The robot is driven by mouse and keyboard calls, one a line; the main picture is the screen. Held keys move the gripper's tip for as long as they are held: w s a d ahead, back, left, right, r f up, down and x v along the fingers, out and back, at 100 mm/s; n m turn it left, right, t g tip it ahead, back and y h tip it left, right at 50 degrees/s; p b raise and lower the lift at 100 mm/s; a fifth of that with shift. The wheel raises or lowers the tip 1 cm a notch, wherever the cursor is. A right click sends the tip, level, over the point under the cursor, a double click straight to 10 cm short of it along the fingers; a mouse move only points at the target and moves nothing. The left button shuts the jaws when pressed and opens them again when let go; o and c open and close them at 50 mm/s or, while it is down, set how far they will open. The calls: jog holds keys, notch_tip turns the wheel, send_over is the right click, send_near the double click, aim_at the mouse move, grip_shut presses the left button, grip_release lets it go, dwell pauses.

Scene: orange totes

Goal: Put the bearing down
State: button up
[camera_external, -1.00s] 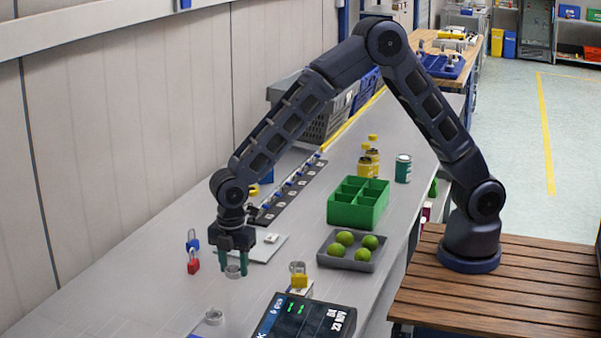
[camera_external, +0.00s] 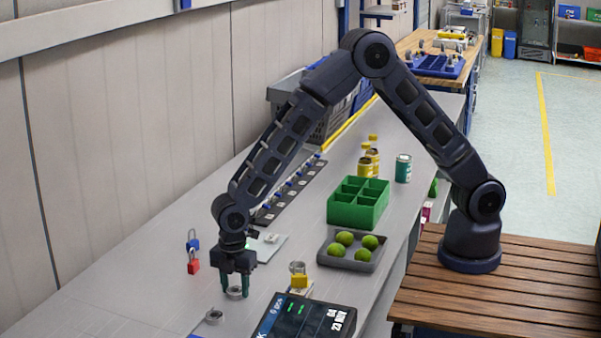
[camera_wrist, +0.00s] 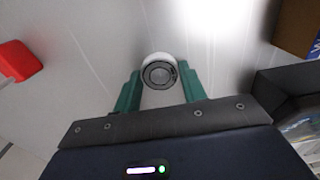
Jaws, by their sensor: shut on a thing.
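The bearing, a small grey metal ring (camera_external: 234,293), is between the green fingertips of my gripper (camera_external: 235,287). My gripper is shut on it and points straight down, low over the grey bench. I cannot tell whether the bearing touches the bench top. In the wrist view the bearing (camera_wrist: 159,72) shows as a round ring with a dark inner race, between the two green fingers of my gripper (camera_wrist: 159,76). A similar grey ring (camera_external: 214,316) lies on the bench just nearer the camera.
A dark display unit (camera_external: 306,318) and a yellow-and-metal part (camera_external: 299,280) stand to the right. Red (camera_external: 193,266) and blue (camera_external: 193,243) padlocks are to the left. A grey tray of limes (camera_external: 340,262) and a green divided box (camera_external: 345,213) are farther back. The bench's left front is clear.

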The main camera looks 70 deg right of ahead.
aim_at(236, 290)
jog(key=o, duration=1)
notch_tip(236, 290, up, 12)
jog(key=shift+r, duration=0.2)
